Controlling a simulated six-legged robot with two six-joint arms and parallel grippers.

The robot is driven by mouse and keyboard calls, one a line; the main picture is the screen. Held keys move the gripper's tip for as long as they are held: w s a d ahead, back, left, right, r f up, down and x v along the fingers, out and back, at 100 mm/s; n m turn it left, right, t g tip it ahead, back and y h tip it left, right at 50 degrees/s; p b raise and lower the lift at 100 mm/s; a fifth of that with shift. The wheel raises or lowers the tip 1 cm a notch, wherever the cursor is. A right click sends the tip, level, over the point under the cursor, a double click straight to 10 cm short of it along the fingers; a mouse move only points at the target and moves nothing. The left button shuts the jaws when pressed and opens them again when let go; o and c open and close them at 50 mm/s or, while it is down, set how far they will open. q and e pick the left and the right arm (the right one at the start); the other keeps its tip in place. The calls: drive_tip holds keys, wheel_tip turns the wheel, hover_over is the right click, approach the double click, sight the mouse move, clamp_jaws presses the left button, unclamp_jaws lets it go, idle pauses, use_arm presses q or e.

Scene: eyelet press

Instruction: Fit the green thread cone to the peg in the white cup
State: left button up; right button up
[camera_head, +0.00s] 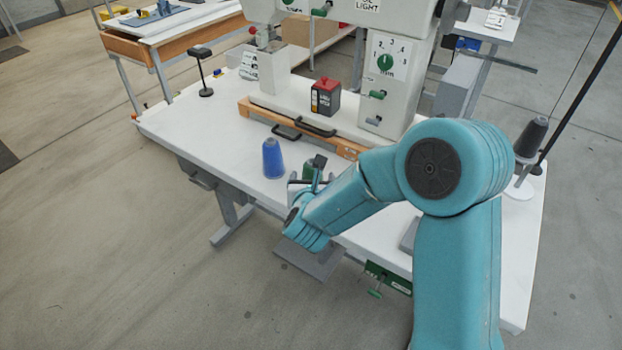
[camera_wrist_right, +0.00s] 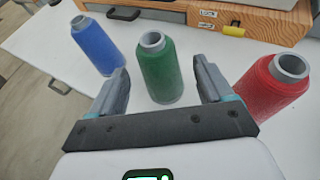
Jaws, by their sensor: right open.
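The green thread cone (camera_wrist_right: 161,76) stands upright on the white table, between the two fingers of my right gripper (camera_wrist_right: 163,82) in the right wrist view. The fingers are open with a gap on each side of the cone. In the head view the green cone (camera_head: 309,168) is partly hidden by my right gripper (camera_head: 309,181). A white round base (camera_head: 519,188) at the table's right edge carries a dark cone (camera_head: 531,138); I cannot tell whether this base is the white cup, and no bare peg shows. My left gripper is not in view.
A blue cone (camera_wrist_right: 97,45) stands left of the green one and a red cone (camera_wrist_right: 272,88) stands to its right. Behind are the white press (camera_head: 384,75), a wooden edge (camera_head: 290,128) with black handles and a red-and-black box (camera_head: 325,98).

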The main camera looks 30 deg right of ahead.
drive_tip(key=shift+x, duration=0.75)
drive_tip(key=p+x, duration=0.1)
drive_tip(key=x, duration=0.4)
drive_tip(key=shift+w+r, duration=0.1)
drive_tip(key=shift+w, duration=0.15)
drive_tip(key=c, duration=1.1)
